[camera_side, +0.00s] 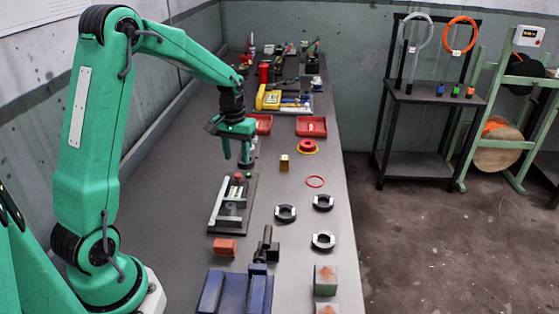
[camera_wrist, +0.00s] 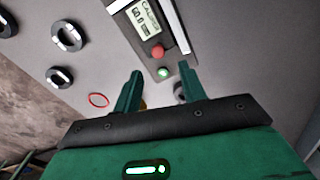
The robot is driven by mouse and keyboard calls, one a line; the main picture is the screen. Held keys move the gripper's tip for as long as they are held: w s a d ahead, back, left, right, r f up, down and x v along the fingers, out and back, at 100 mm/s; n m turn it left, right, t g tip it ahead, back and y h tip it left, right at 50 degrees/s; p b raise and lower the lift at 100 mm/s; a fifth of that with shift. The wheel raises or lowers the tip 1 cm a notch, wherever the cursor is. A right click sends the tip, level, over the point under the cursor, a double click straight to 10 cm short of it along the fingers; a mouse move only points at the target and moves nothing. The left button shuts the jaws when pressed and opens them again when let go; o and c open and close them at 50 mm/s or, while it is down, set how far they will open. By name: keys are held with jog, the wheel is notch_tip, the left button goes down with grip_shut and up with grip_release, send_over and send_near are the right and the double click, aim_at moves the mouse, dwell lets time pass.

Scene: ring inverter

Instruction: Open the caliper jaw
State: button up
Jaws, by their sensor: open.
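The caliper (camera_side: 232,204) lies on a dark base on the table, with a pale bar along it. In the wrist view its display panel (camera_wrist: 146,20) reads like "CALIPER". A red button (camera_wrist: 157,51) and a green button (camera_wrist: 163,72) sit at the panel's end nearest my gripper. The jaw itself cannot be made out clearly. My gripper (camera_side: 236,160) is above the table, just beyond the button end of the caliper. It is open and empty, with its fingers apart; in the wrist view the green button appears between the fingertips (camera_wrist: 160,70).
Several black-and-silver rings (camera_side: 285,213) and a thin red ring (camera_side: 315,181) lie to the right. A brass block (camera_side: 284,162) stands near my gripper. Red trays (camera_side: 311,126) are farther back. An orange block (camera_side: 224,247) and a blue vise (camera_side: 235,292) are in front.

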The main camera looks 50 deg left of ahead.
jog(key=shift+r, duration=0.95)
jog(key=shift+r, duration=0.1)
jog(key=shift+s+d+r, duration=0.15)
jog(key=shift+d+r, duration=0.05)
jog(key=shift+d, duration=0.05)
jog(key=s+d+r+m+t, duration=0.2)
jog(key=s+d+r+m, duration=0.1)
jog(key=s+d+r, duration=0.3)
jog(key=s+d+r+m+t, duration=0.3)
jog(key=s+d+r, duration=0.2)
jog(key=s+d, duration=0.5)
jog(key=s, duration=0.2)
jog(key=shift+s+d+r+t, duration=0.3)
jog(key=shift+s+r, duration=0.05)
jog(key=shift+s, duration=0.05)
